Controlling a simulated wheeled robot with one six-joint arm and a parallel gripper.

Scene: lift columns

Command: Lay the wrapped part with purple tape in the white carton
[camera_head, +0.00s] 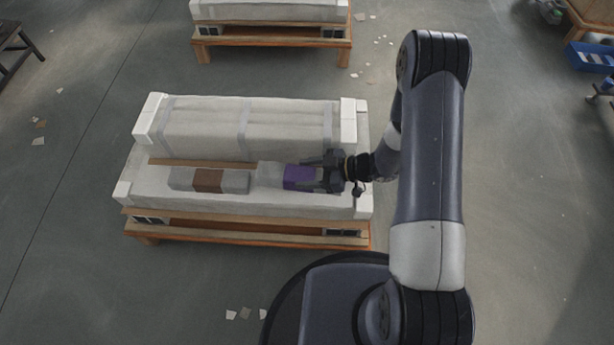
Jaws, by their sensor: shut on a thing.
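The wrapped part with purple tape (270,173) is a pale grey-white block with a purple band near its right end. My gripper (326,175) is shut on that right end, reaching in from the right. The part shows over the front of a long, low white pack (160,203) on a wooden pallet, which may be the white carton. I cannot tell whether the part touches the surface below or hangs just above it. The face under my fingers is hidden.
A wrapped part with brown tape (208,181) lies just left. A long, banded white bundle (205,127) with white corner blocks stands behind. The wooden pallet (270,238) is underneath. Another loaded pallet (270,35) stands farther back. A blue bin (590,57) is far right.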

